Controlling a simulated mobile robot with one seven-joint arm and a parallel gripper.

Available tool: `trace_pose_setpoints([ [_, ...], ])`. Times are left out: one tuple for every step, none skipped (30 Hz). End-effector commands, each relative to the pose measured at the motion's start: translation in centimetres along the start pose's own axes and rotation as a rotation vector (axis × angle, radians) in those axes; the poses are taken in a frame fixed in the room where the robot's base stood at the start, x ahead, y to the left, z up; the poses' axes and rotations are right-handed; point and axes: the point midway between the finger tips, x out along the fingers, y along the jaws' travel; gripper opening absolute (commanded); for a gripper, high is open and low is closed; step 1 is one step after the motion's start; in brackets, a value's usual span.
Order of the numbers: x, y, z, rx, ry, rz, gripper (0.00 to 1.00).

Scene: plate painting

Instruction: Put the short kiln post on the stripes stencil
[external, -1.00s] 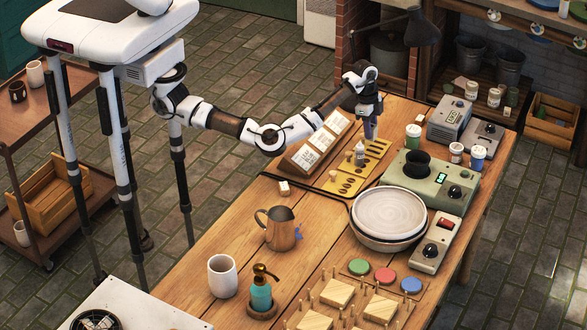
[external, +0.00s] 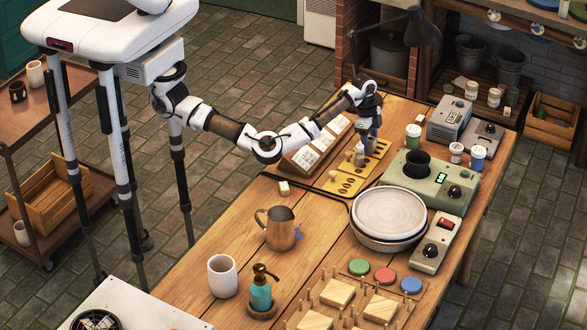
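My gripper (external: 364,145) points down over the far end of the table, just above and behind a small grey bottle-like thing (external: 360,157). Its fingertips are small and partly hidden, so I cannot tell if it is open or holds something. Yellow stencil plates (external: 347,187) with dark cut-outs lie below it; the cut-outs are too small to pick out the stripes stencil surely. A small tan post-like piece (external: 333,176) stands on the nearer yellow plate. A small pale block (external: 284,188) lies on the wood to the left. I cannot tell which piece is the short kiln post.
A rack of white cards (external: 308,155) stands left of the stencils. A green device with a black cup (external: 430,180) and stacked plates (external: 389,212) stand to the right and in front. A metal pitcher (external: 281,232) stands nearer. Lidded jars (external: 413,137) are at the right.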

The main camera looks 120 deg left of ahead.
Motion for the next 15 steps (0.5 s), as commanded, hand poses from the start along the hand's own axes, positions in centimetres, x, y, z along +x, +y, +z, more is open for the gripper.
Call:
trace_pose_setpoints([
  [0.0, 0.0, 0.0, 0.0, 0.0, 0.0, 0.54],
  [0.0, 0.0, 0.0, 0.0, 0.0, 0.0, 0.54],
  [0.0, 0.0, 0.0, 0.0, 0.0, 0.0, 0.54],
  [0.0, 0.0, 0.0, 0.0, 0.0, 0.0, 0.54],
  [0.0, 0.0, 0.0, 0.0, 0.0, 0.0, 0.54],
  [0.0, 0.0, 0.0, 0.0, 0.0, 0.0, 0.54],
  [0.0, 0.0, 0.0, 0.0, 0.0, 0.0, 0.54],
  [-0.1, 0.0, 0.0, 0.0, 0.0, 0.0, 0.54],
  [-0.2, 0.0, -0.1, 0.0, 0.001, 0.0, 0.54],
  [-0.3, 0.0, -0.1, 0.0, 0.002, 0.001, 0.54],
  [-0.6, 0.0, -0.1, 0.0, 0.002, 0.0, 0.54],
  [-1.1, 0.0, -0.1, 0.0, 0.002, 0.0, 0.54],
  [-1.6, -0.1, -0.1, 0.0, 0.002, -0.001, 0.54],
  [-2.0, -0.1, -0.1, 0.0, 0.002, -0.002, 0.54],
  [-2.8, 0.0, -0.1, 0.0, 0.002, -0.001, 0.54],
])
